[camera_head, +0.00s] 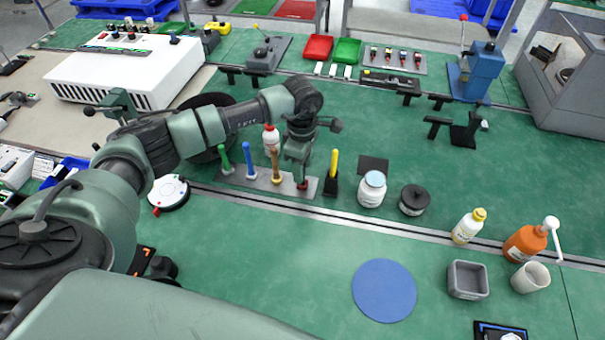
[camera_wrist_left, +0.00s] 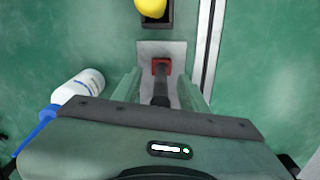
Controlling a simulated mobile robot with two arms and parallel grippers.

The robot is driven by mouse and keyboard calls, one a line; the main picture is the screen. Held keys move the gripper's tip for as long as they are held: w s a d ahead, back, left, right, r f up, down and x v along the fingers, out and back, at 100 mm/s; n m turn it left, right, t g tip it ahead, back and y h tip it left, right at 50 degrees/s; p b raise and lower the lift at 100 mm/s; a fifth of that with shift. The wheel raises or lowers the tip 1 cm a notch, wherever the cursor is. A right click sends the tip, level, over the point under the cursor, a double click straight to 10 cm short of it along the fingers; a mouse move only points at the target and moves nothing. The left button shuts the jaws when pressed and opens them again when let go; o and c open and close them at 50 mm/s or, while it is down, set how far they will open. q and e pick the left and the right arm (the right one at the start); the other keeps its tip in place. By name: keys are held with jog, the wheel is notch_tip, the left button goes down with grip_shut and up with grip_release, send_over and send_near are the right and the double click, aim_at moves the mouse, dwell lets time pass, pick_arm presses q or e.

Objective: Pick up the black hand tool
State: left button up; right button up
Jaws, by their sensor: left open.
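The black hand tool (camera_wrist_left: 161,88) stands at the right end of a grey rack (camera_head: 250,178), with a red part (camera_wrist_left: 161,66) at its end. Several other tools with green, blue and tan handles stand in the same rack. My left gripper (camera_head: 301,168) is over the black tool and hides most of it in the head view; only a dark reddish bit (camera_head: 303,185) shows below the fingers. In the left wrist view the open fingers (camera_wrist_left: 160,92) are on either side of the black tool. I cannot tell whether they touch it. My right gripper is not seen.
A yellow-handled tool in a black holder (camera_head: 331,184) stands close to the right of the rack. A white jar (camera_head: 372,189) and a black round container (camera_head: 414,200) stand further right. A red-capped bottle (camera_head: 270,139) is behind the rack. The green mat in front is mostly clear.

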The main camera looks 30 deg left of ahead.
pick_arm(q)
grip_shut()
dwell(0.3)
jog(key=shift+r, duration=0.65)
notch_tip(320, 180, up, 19)
jog(key=b, duration=0.4)
jog(key=shift+f+b, duration=0.15)
jog(key=shift+b, duration=0.2)
